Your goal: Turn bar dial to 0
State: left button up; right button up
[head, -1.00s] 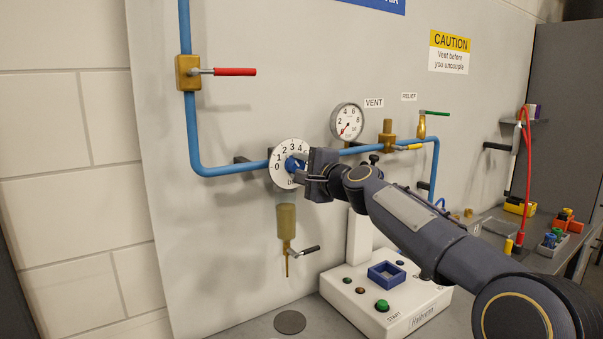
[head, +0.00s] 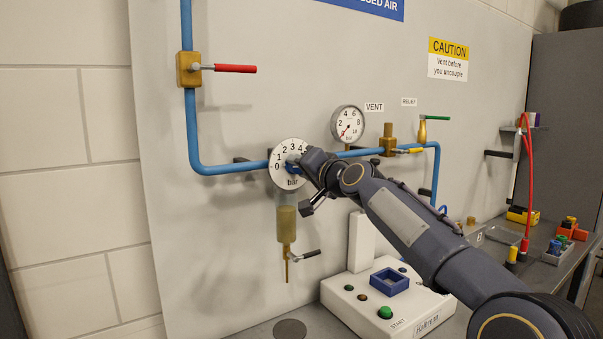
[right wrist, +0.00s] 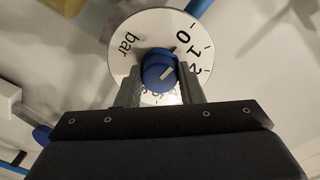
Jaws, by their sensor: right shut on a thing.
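The bar dial (head: 289,181) is a round white plate with black numbers, on the blue pipe at the middle of the wall panel. The dial plate also shows there (right wrist: 127,55). My right gripper (right wrist: 160,80) is shut on the knob, one finger on each side, and hides the lower part of the scale. It also shows in the head view (head: 298,163). My left gripper is not in view.
A pressure gauge (head: 347,124) is right of the dial. A red-handled valve (head: 188,69) is upper left. A filter bowl (head: 286,224) with a small drain lever hangs below the dial. A white machine (head: 370,292) with buttons stands on the bench below my right arm.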

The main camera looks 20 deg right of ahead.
jog(key=shift+n, duration=0.6)
jog(key=o, duration=1)
jog(key=shift+w, duration=0.1)
jog(key=s+b, duration=0.3)
jog(key=s, duration=0.5)
jog(key=shift+d, duration=0.45)
jog(key=shift+r, duration=0.1)
